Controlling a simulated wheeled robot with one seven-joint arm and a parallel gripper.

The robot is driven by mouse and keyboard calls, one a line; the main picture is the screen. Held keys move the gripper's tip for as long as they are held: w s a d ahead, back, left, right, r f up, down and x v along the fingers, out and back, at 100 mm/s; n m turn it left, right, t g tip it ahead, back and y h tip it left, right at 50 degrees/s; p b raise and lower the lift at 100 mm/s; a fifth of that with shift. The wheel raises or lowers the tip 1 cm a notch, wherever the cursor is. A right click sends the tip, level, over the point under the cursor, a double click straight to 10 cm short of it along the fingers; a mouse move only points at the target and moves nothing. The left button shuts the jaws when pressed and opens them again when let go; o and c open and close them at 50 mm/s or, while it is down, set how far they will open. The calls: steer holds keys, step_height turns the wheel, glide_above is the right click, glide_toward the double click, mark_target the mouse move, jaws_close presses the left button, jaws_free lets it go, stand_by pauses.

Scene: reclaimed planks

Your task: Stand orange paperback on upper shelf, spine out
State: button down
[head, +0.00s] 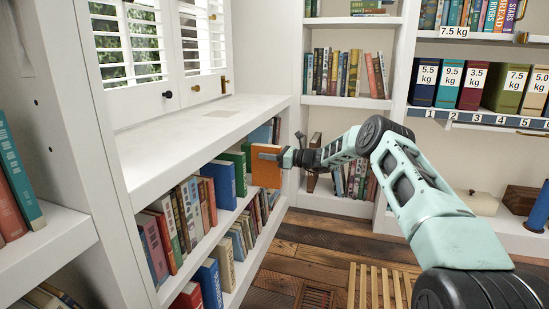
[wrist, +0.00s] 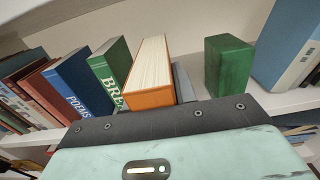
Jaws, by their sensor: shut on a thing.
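The orange paperback (head: 266,170) is in my gripper (head: 285,158), at the front of the upper shelf of the low bookcase under the window. In the wrist view the orange paperback (wrist: 151,98) stands roughly upright, with its cream page block showing and its orange cover edge near the gripper. A green book (wrist: 108,72) and a blue book marked POEMS (wrist: 78,85) stand to its left on the upper shelf (wrist: 286,101). A smaller green block-like book (wrist: 229,66) stands to its right, with a gap between. The fingertips are mostly hidden by the wrist body.
A blue-and-pale book (wrist: 290,50) stands further right. The white bench top (head: 190,135) overhangs the upper shelf. A lower row of books (head: 240,240) sits beneath. A slatted wooden piece (head: 378,287) lies on the floor.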

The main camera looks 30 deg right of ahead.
steer(key=b+x, duration=0.4)
steer(key=x, duration=0.6)
steer(key=shift+w+a, duration=0.3)
steer(key=shift+f, duration=0.2)
stand_by(0.5)
steer(key=c, duration=1)
jaws_free()
steer(key=shift+c, duration=0.2)
steer(key=shift+f, duration=0.1)
steer(key=p+v, duration=0.7)
steer(key=v, duration=1)
steer(key=shift+s+d, duration=0.15)
steer(key=shift+s, duration=0.05)
